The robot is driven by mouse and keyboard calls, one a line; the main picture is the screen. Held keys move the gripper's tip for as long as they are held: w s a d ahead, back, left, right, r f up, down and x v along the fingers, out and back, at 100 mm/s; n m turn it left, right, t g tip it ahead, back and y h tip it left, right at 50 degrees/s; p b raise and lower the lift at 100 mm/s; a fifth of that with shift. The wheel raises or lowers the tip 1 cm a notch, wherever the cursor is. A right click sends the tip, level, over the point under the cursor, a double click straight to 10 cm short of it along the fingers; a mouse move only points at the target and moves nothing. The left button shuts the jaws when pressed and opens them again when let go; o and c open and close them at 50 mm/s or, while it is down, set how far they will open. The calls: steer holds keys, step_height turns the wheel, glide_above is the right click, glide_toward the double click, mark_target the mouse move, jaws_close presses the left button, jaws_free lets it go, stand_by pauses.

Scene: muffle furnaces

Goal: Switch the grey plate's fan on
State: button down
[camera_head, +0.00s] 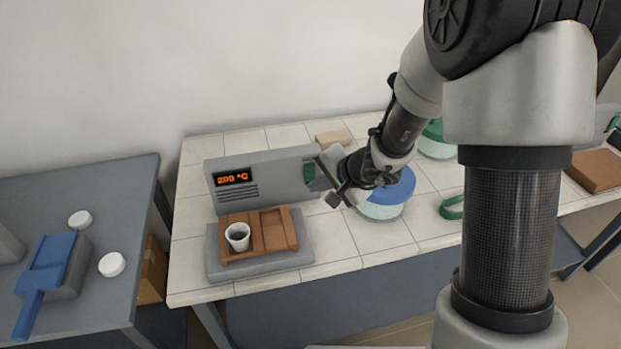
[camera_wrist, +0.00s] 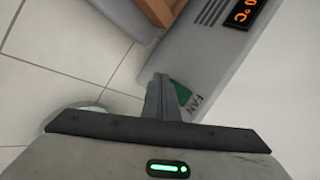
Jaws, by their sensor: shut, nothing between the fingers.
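The grey plate (camera_head: 222,262) stands on the tiled table, with an upright grey panel (camera_head: 280,180) behind it. The panel's orange display (camera_head: 233,178) reads 200 °C. A green fan switch (camera_wrist: 182,92) sits beside the FAN label (camera_wrist: 195,102) at the panel's right end; a bit of its green (camera_head: 309,172) shows in the head view. My gripper (camera_wrist: 160,88) is shut and empty, its fingertips right at the switch and partly covering it. I cannot tell whether they touch, nor whether the switch is on.
A brown tray (camera_head: 285,240) with a white cup (camera_head: 238,236) rests on the plate. A blue-and-clear round dish (camera_head: 380,211) stands under my wrist. A green ring-like object (camera_head: 452,208) lies to the right. A dark side table (camera_head: 110,190) is at the left, with a gap between.

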steer(key=shift+w+f, duration=0.1)
steer(key=shift+w, duration=0.05)
stand_by(0.6)
steer(key=shift+w+a+b, duration=0.1)
steer(key=shift+w+b, duration=0.15)
steer(key=shift+b, duration=0.05)
steer(key=shift+w+a, duration=0.1)
steer(key=shift+w, duration=0.2)
stand_by(0.6)
steer(key=shift+s, duration=0.1)
steer(key=shift+s+d+b, duration=0.2)
steer(key=shift+s+b, duration=0.4)
steer(key=shift+b, duration=0.1)
steer(key=s, duration=0.1)
steer(key=s+d+b, duration=0.1)
steer(key=s, duration=0.1)
steer(key=s+b, duration=0.1)
steer(key=shift+s+d+r, duration=0.2)
steer(key=shift+s+r, duration=0.2)
